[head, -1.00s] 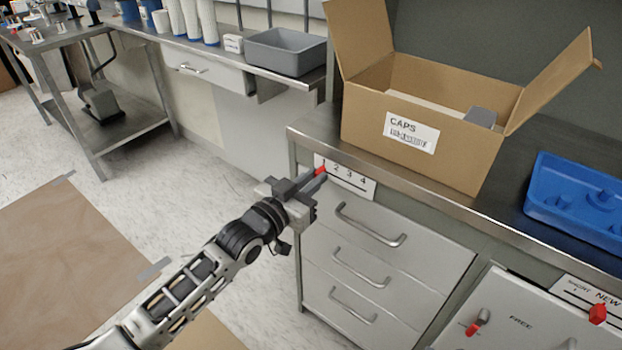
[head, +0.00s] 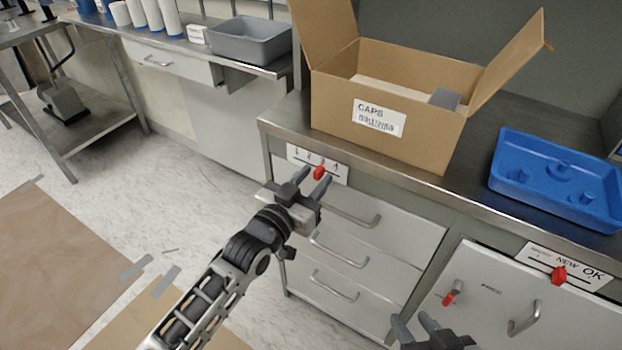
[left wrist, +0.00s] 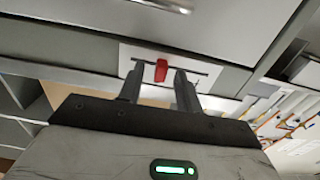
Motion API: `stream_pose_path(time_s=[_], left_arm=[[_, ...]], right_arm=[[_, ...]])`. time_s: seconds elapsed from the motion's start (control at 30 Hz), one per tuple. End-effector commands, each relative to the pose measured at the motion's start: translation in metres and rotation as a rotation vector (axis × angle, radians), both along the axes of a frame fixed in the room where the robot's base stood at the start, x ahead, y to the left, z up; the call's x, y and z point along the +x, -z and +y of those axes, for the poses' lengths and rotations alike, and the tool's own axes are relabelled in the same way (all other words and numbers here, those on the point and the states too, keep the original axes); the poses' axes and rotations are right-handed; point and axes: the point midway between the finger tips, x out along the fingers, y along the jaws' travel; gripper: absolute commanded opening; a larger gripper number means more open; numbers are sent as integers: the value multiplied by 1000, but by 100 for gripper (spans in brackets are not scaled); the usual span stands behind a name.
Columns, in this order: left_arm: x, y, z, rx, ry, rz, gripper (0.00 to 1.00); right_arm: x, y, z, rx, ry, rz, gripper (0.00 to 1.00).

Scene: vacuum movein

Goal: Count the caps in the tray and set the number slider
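The number slider plate (head: 335,177) is on the front of the counter, above the drawers. Its red knob (head: 319,173) sits right of the plate's middle, apparently near the 3. My left gripper (head: 311,181) is at the plate, open, with a finger on each side of the knob. The left wrist view shows the red knob (left wrist: 161,70) between the fingertips, with gaps at both sides. The blue tray (head: 545,202) on the counter has a few raised round blue shapes inside; I cannot tell caps from tray parts. My right gripper (head: 412,318) is low in view, open and empty.
An open cardboard box (head: 420,151) labelled CAPS stands behind the slider on the counter. A second slider with a red knob (head: 558,275) is on the right front, marked NEW and OK. A door with a red-tipped latch (head: 449,297) is below. A grey bin (head: 250,45) stands further left.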

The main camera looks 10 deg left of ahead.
Motion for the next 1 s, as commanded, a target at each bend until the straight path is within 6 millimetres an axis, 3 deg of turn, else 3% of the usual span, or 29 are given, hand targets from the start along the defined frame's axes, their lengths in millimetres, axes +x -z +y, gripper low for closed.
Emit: stream_pose_path(time_s=[0.27, 0.7, 1.0], left_arm=[[-17, 1, 9, 2, -1, 1, 35], [-110, 1, 50, 2, 0, 4, 35], [-143, 0, 65, 1, 0, 0, 35]], right_arm=[[1, -5, 0, 2, 1, -7, 36], [1, -5, 0, 2, 3, 3, 36], [2, -5, 0, 2, 3, 2, 36]])
